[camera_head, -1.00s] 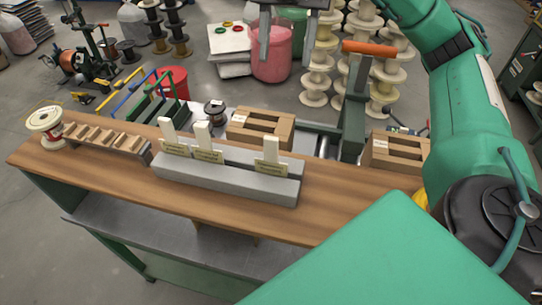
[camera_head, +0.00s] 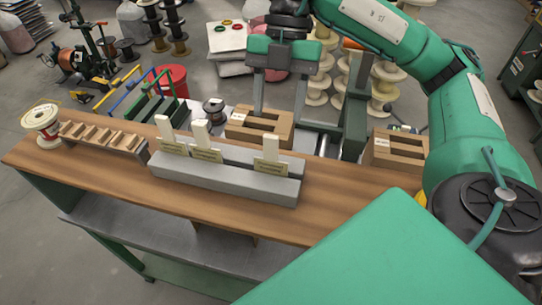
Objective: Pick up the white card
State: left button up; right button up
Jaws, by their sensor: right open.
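Three upright white cards stand in the grey slotted block (camera_head: 225,185) on the wooden bench: a left one (camera_head: 164,127), a middle one (camera_head: 201,132) and a right one (camera_head: 270,147). Each has a cream label with small, unreadable print at its foot. My right gripper (camera_head: 279,112) points down with its two grey fingers spread apart and nothing between them. It is above and behind the right card, over the slotted wooden box, apart from all three cards. My left gripper is not in view.
A slotted wooden box (camera_head: 258,128) stands behind the grey block, and another wooden box (camera_head: 398,149) is to the right. A small wooden rack (camera_head: 98,137) and a white spool (camera_head: 42,125) are at the left. The bench front (camera_head: 225,216) is clear.

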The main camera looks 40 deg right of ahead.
aim_at(271, 135)
jog(key=p+x, duration=0.1)
jog(key=x, duration=0.1)
jog(key=p+x, duration=0.1)
jog(key=x, duration=0.1)
jog(key=shift+w+a, duration=0.2)
jog(key=shift+a, duration=0.1)
jog(key=shift+s+a+f, duration=0.1)
jog(key=shift+f, duration=0.3)
grip_shut()
